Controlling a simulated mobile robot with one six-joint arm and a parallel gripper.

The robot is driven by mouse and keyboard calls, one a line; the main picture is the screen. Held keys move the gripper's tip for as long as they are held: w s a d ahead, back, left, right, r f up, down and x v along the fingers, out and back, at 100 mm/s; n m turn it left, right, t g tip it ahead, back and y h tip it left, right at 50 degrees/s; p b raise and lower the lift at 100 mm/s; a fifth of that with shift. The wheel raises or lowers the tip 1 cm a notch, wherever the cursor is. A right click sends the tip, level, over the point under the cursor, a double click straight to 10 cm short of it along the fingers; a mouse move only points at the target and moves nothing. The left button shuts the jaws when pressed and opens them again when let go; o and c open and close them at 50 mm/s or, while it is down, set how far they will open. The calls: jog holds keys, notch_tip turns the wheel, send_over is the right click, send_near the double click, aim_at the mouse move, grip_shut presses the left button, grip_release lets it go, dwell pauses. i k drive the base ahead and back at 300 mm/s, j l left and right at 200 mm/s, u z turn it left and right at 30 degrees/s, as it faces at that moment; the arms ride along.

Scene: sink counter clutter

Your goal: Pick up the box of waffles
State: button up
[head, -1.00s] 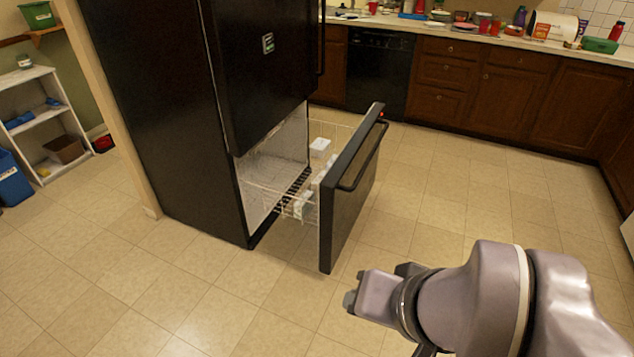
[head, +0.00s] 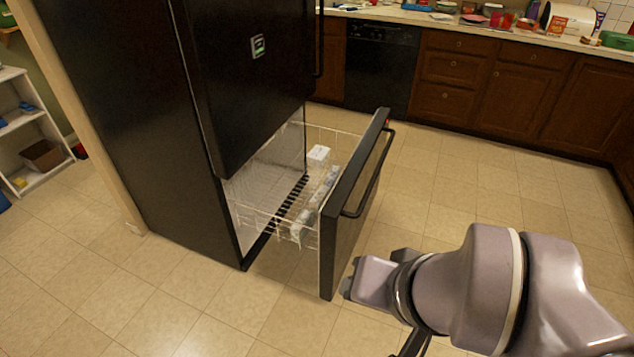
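No box can be clearly made out as the waffles. The open freezer drawer (head: 342,232) of the black fridge holds a small white box (head: 319,153) towards the back of its white wire basket (head: 337,133). A long pale item (head: 318,203) lies in the basket along the drawer front, partly hidden by it; its label cannot be read. My gripper (head: 366,276) is to the right of the drawer front and nearer to me, apart from it in the picture. Whether its fingers are open or shut cannot be told. I see nothing held in it.
The black fridge (head: 130,120) stands left of the drawer. Lower cabinets (head: 490,85) and a dishwasher (head: 378,70) line the back. The counter (head: 480,27) is cluttered, with an orange box (head: 557,25) at right. The tiled floor (head: 450,190) is clear right of the drawer.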

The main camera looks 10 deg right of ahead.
aim_at(318, 199)
jog(key=i, duration=0.35)
jog(key=i+j+z, duration=0.15)
jog(key=i+j, duration=0.15)
jog(key=i+j+z, duration=0.2)
jog(key=i+j, duration=0.15)
jog(key=i+j+z, duration=0.15)
jog(key=i+j, duration=0.2)
jog(key=i+j+z, duration=0.15)
jog(key=j, duration=0.25)
jog(key=i+j+z, duration=0.2)
jog(key=i+j, duration=0.15)
jog(key=j, duration=0.15)
jog(key=i+j+z, duration=0.15)
jog(key=j, duration=0.3)
jog(key=i, duration=0.1)
